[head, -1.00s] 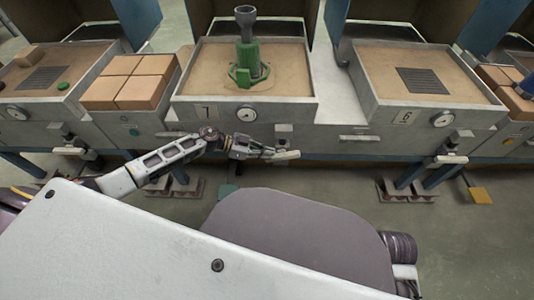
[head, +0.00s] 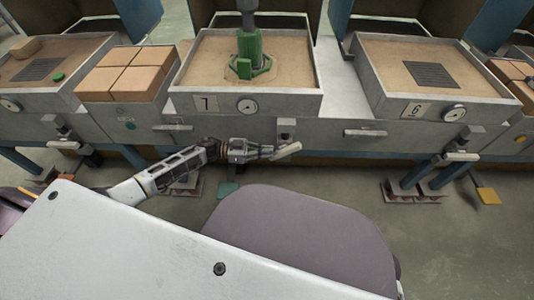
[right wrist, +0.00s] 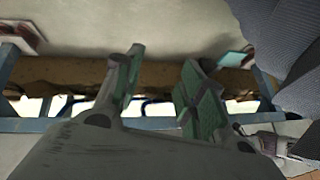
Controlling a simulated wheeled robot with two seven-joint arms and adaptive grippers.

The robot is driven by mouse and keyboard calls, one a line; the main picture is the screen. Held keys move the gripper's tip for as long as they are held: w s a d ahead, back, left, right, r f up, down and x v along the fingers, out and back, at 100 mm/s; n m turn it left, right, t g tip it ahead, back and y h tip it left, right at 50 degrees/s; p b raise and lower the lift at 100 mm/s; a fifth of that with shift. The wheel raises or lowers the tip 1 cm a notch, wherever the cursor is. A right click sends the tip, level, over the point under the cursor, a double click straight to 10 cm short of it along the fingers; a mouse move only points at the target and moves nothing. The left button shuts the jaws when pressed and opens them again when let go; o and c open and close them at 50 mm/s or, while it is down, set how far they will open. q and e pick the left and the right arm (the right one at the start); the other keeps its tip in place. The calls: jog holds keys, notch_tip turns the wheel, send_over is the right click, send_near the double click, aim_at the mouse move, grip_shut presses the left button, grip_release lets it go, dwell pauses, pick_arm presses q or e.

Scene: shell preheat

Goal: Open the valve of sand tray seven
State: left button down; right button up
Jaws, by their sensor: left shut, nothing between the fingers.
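Sand tray seven (head: 300,105) stands at the middle of the bench in the head view, with a "7" label and a dial on its front. Its valve has a pale lever handle (head: 288,150) below the front, slightly tilted, its right end higher. My left gripper (head: 270,152) is shut and empty, its fingertips at the left part of this handle. Whether they touch it I cannot tell. My right gripper (right wrist: 160,85) shows in the right wrist view, its two fingers apart with nothing between them. It is not visible in the head view.
A green fixture (head: 250,55) stands in tray seven's sand. Tray six (head: 395,100), with its own pale lever (head: 461,157), is on the right. Brown blocks (head: 125,75) sit left of tray seven. A teal floor plate (head: 228,188) lies below the bench. The floor at lower right looks clear.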

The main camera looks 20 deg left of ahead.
aim_at(271, 160)
pick_arm(q)
jog(key=shift+f+h+b, duration=0.65)
jog(key=shift+h, duration=0.05)
jog(key=shift+f+t+h+b, duration=0.15)
jog(key=shift+t+h+b, duration=0.15)
jog(key=shift+w+d+f+b, duration=0.1)
jog(key=shift+d+f, duration=0.15)
jog(key=shift+f, duration=0.3)
jog(key=shift+w+d+f+b, duration=0.1)
jog(key=shift+d+f, duration=0.15)
jog(key=shift+f, duration=0.35)
jog(key=shift+w+d+f+b, duration=0.1)
jog(key=shift+d+f, duration=0.15)
jog(key=shift+f, duration=0.3)
pick_arm(e)
jog(key=shift+t+y, duration=0.4)
jog(key=shift+w+a+f, duration=0.1)
jog(key=shift+a+f, duration=0.1)
jog(key=shift+f, duration=0.9)
jog(key=shift+w+a+f, duration=0.1)
jog(key=shift+a+f, duration=0.1)
jog(key=shift+f, duration=0.9)
pick_arm(q)
jog(key=shift+d+f, duration=0.1)
jog(key=shift+s, duration=0.1)
